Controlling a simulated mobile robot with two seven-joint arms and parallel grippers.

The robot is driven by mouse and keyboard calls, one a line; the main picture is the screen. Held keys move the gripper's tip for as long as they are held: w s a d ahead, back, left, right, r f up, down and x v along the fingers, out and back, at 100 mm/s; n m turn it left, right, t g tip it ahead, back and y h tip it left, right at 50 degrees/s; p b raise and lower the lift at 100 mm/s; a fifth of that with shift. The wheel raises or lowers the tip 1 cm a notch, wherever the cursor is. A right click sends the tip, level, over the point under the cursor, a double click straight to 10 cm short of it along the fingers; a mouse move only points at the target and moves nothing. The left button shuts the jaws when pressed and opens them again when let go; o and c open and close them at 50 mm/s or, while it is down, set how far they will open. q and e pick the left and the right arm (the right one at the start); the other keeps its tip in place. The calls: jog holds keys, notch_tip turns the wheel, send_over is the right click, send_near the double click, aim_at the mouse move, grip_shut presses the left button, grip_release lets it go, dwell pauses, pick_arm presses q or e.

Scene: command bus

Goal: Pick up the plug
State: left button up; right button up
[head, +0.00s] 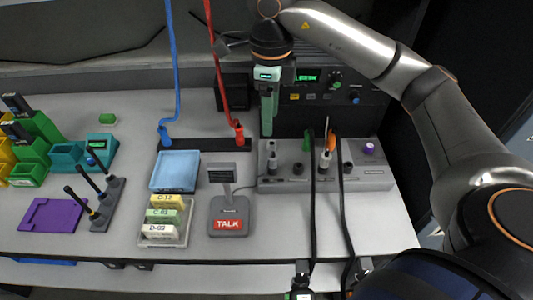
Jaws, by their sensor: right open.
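Several plug-like cable ends are in view, and I cannot tell which is the task's plug. A blue plug (165,136) and a red plug (239,134) stand upright in a black strip at the back, each on a cable of its colour. A green plug (307,142) and an orange plug (331,141) are at the grey socket panel (375,180), beside black cables. My right gripper (268,128) points down above the panel's back left, right of the red plug. It is open and empty; its fingers overlap in this view. My left gripper is not in view.
A dark console (345,105) stands close behind my right gripper. A TALK stand (230,212), a blue tray (175,170) and a rack of labelled blocks (165,218) lie left of the panel. Two black cables hang over the front edge. Bare table shows front right.

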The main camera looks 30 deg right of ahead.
aim_at(274, 152)
jog(key=f, duration=0.6)
jog(key=shift+s, duration=0.25)
jog(key=f, duration=0.2)
jog(key=s+f, duration=0.1)
jog(key=f, duration=0.1)
jog(key=shift+d+f, duration=0.1)
jog(key=shift+f, duration=0.05)
jog(key=shift+w+f, duration=0.1)
jog(key=shift+f, duration=0.45)
grip_shut()
